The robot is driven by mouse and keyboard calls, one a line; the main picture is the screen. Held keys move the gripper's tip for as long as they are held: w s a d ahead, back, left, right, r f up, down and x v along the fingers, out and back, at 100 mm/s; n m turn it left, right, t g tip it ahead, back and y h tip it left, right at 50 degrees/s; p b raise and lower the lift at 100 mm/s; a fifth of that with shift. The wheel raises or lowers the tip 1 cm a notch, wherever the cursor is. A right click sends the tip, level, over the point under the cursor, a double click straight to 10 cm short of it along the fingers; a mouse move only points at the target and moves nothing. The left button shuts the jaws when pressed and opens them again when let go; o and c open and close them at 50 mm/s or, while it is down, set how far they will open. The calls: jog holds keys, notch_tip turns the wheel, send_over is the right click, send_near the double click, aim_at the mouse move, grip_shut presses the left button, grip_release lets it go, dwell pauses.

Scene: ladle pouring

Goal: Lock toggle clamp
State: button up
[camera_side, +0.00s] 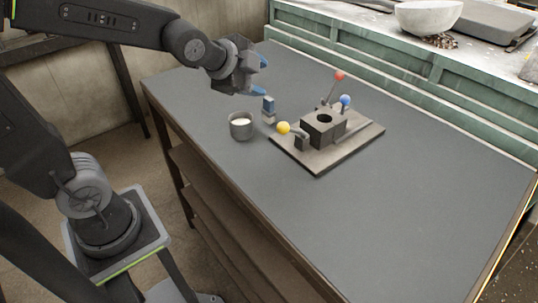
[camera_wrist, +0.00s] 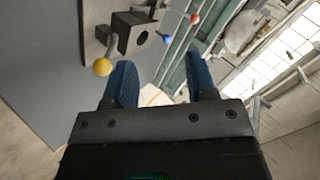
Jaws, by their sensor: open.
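The toggle clamp fixture sits on a flat base plate (camera_side: 318,157) on the table. It has a dark block (camera_side: 322,128) with a round hole on top and levers tipped with a red ball (camera_side: 339,75), a blue ball (camera_side: 345,100) and a yellow ball (camera_side: 283,128). The red lever stands tilted upward. In the wrist view the block (camera_wrist: 137,33), yellow ball (camera_wrist: 102,67), red ball (camera_wrist: 195,19) and blue ball (camera_wrist: 167,39) show beyond my fingers. My gripper (camera_side: 258,76) is open and empty, above the table, left of and higher than the fixture; its blue fingers (camera_wrist: 161,78) are apart.
A dark cup (camera_side: 241,128) with pale contents stands left of the fixture. A green bench (camera_side: 420,75) with a white bowl (camera_side: 428,16) lies behind. The table's right part is clear.

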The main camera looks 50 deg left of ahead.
jog(key=s+d+n+g, duration=0.1)
jog(key=s+n, duration=0.2)
jog(key=s, duration=0.2)
jog(key=s+f+n+g, duration=0.1)
jog(key=s+n+g, duration=0.1)
jog(key=s+n, duration=0.2)
jog(key=s+d+n+g+h, duration=0.1)
jog(key=s+n, duration=0.3)
jog(key=s, duration=0.3)
jog(key=shift+d+f+g, duration=0.15)
jog(key=shift+d+g, duration=0.15)
jog(key=shift+c, duration=0.2)
jog(key=w+r, duration=0.6)
jog(key=w, duration=0.3)
jog(key=n+g+y, duration=0.2)
send_over(336, 77)
jog(key=s+d, duration=0.2)
jog(key=s, duration=0.2)
jog(key=f, duration=0.2)
jog(key=x, duration=1.3)
jog(key=shift+w+r, duration=0.1)
jog(key=shift+w, duration=0.05)
grip_shut()
